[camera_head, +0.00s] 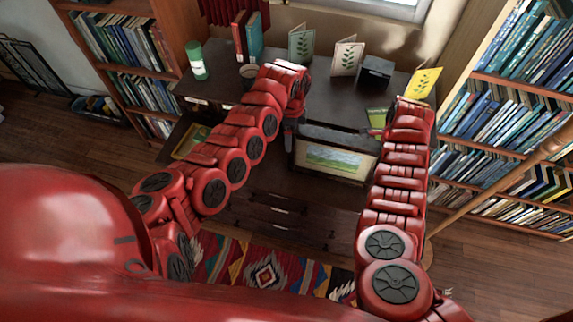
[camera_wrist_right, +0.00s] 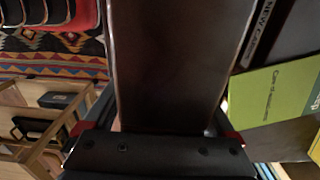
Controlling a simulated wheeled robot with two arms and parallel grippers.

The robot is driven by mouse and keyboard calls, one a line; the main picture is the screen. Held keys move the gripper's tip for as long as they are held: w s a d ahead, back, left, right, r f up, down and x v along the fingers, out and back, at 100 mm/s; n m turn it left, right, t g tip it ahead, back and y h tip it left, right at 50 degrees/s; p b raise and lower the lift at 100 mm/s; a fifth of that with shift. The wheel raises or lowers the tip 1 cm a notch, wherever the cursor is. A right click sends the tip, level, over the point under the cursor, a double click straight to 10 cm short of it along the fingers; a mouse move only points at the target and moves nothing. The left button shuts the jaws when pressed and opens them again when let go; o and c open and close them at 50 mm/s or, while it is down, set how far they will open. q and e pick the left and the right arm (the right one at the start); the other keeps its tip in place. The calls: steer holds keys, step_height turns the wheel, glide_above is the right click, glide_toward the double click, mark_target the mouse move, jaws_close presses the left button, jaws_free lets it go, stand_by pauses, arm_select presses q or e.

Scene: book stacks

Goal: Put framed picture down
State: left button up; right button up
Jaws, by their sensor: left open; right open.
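The framed picture (camera_head: 336,158) has a dark frame and a green landscape. It is tilted back at the front of the dark desk (camera_head: 335,105), between my two arms. I cannot tell whether its lower edge rests on a surface. My left gripper (camera_head: 291,133) is open at the picture's left edge. My right gripper (camera_head: 380,132) is open by its right edge, mostly hidden by its own arm. In the right wrist view, a dark brown flat panel (camera_wrist_right: 175,60), probably the frame, fills the middle between the open jaws.
Several cards, including a yellow one (camera_head: 424,83), a black box (camera_head: 375,72), a green canister (camera_head: 196,60) and upright books (camera_head: 247,36) stand on the desk. A green book (camera_wrist_right: 278,95) shows beside the panel. Bookcases flank the desk; a patterned rug (camera_head: 265,270) lies in front.

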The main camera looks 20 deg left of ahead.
arm_select(q)
step_height(320, 180, up, 11)
steer(key=shift+f, duration=0.15)
steer(key=shift+r, duration=0.2)
arm_select(e)
step_height(320, 180, up, 12)
steer(key=shift+r, duration=0.1)
stand_by(0.4)
